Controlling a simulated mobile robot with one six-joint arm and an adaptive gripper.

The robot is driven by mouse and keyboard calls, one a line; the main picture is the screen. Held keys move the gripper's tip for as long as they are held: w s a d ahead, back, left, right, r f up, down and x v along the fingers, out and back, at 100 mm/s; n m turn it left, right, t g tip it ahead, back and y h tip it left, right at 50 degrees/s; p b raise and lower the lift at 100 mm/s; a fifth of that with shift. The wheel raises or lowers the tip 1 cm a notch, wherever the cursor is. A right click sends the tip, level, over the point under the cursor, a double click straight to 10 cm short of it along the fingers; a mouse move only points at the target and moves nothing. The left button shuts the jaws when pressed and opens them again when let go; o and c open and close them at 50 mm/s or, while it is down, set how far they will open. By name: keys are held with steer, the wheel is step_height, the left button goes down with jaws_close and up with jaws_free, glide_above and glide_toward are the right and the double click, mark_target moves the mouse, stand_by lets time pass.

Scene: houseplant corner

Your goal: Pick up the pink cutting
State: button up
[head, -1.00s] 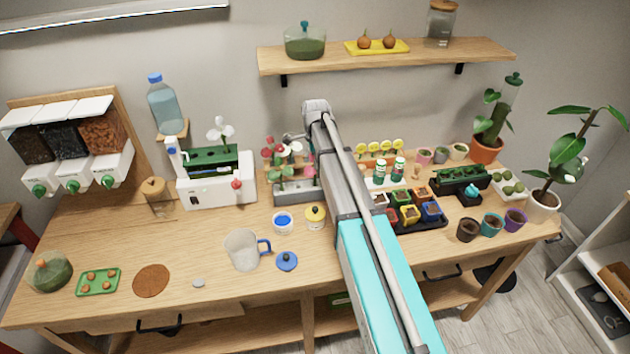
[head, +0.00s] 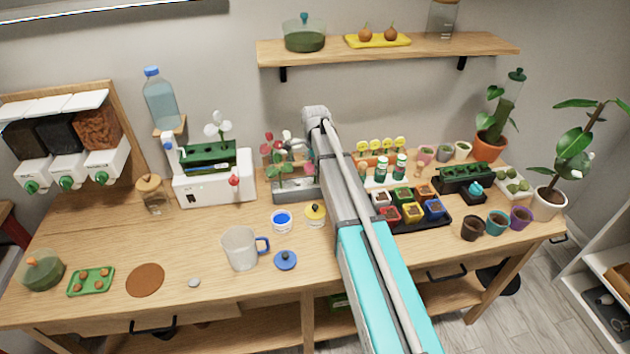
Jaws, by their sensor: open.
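A cluster of small red, pink and white flowered cuttings (head: 276,148) stands in a grey rack (head: 290,196) at the middle back of the bench. The flowers are small and crowded, so I cannot clearly single out the pink one. My arm reaches across the bench, with its far joint just right of and above the cuttings. It covers the right end of the rack.
A white machine with a green top (head: 213,178) stands left of the rack. A clear jug (head: 240,248), a blue dish (head: 281,220) and a yellow-lidded pot (head: 315,214) stand in front. A black tray of coloured pots (head: 440,222) is right of my arm.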

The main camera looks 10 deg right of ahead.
steer(key=shift+f+b, duration=0.3)
steer(key=shift+f, duration=0.2)
steer(key=shift+c, duration=0.2)
jaws_close()
